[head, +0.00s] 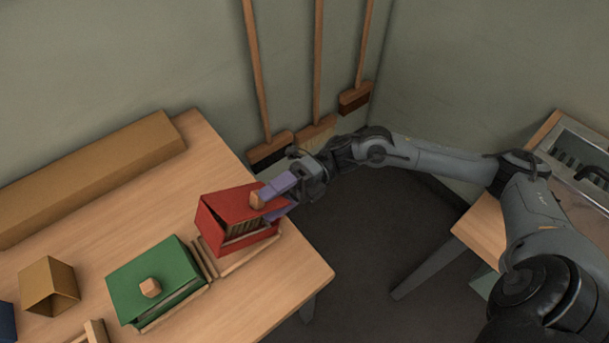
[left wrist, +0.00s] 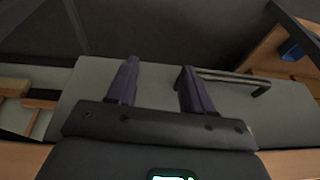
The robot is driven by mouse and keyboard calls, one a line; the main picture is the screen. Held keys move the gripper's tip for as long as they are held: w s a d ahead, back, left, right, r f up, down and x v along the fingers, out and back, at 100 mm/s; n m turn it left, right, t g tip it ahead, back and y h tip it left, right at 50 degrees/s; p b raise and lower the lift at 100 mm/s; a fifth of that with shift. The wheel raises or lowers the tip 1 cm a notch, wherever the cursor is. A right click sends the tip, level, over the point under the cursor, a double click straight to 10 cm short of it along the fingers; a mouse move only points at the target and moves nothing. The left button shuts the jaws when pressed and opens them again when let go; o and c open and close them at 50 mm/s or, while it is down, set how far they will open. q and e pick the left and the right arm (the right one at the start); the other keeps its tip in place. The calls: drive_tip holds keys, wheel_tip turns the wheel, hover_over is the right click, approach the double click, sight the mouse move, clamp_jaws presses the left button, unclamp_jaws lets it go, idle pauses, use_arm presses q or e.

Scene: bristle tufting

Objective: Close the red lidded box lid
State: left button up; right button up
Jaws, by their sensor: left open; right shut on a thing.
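The red lidded box (head: 225,215) stands near the right end of the wooden table. Its red lid is tilted up, leaving a gap at the front through which slats or bristle-like contents show. My right gripper (head: 268,198) reaches in from the right and is shut on the lid's wooden knob (head: 257,200). Its purple fingers partly cover the lid's right side. My left gripper (left wrist: 155,85) shows only in the left wrist view, with its purple fingers apart and nothing between them.
A green lidded box (head: 155,275) with a wooden knob sits left of the red box. An open cardboard box (head: 48,284) and a long tan box (head: 90,175) are farther left. Brooms (head: 270,147) lean on the wall behind. A grey surface with a dark handle (left wrist: 235,78) lies beyond my left fingers.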

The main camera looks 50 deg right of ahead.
drive_tip(key=shift+w+d+f, duration=0.15)
drive_tip(key=shift+d+f, duration=0.35)
drive_tip(key=shift+d, duration=0.65)
drive_tip(key=shift+o, duration=0.4)
drive_tip(key=shift+d, duration=0.4)
drive_tip(key=shift+d+r+p, duration=0.3)
drive_tip(key=shift+d+p, duration=0.15)
drive_tip(key=shift+d, duration=0.25)
drive_tip(key=shift+c, duration=0.4)
use_arm(q)
drive_tip(key=shift+w+a+r+p, duration=0.2)
drive_tip(key=shift+w+r+p, duration=0.2)
drive_tip(key=shift+r, duration=0.35)
drive_tip(key=shift+w+a+r+p, duration=0.15)
drive_tip(key=shift+w+r+p, duration=0.25)
drive_tip(key=shift+r, duration=0.35)
use_arm(e)
drive_tip(key=d, duration=0.6)
drive_tip(key=shift+s+d, duration=0.2)
drive_tip(key=shift+d, duration=0.2)
use_arm(q)
drive_tip(key=shift+s+a, duration=0.1)
drive_tip(key=shift+a, duration=0.05)
use_arm(e)
drive_tip(key=shift+s+r, duration=0.1)
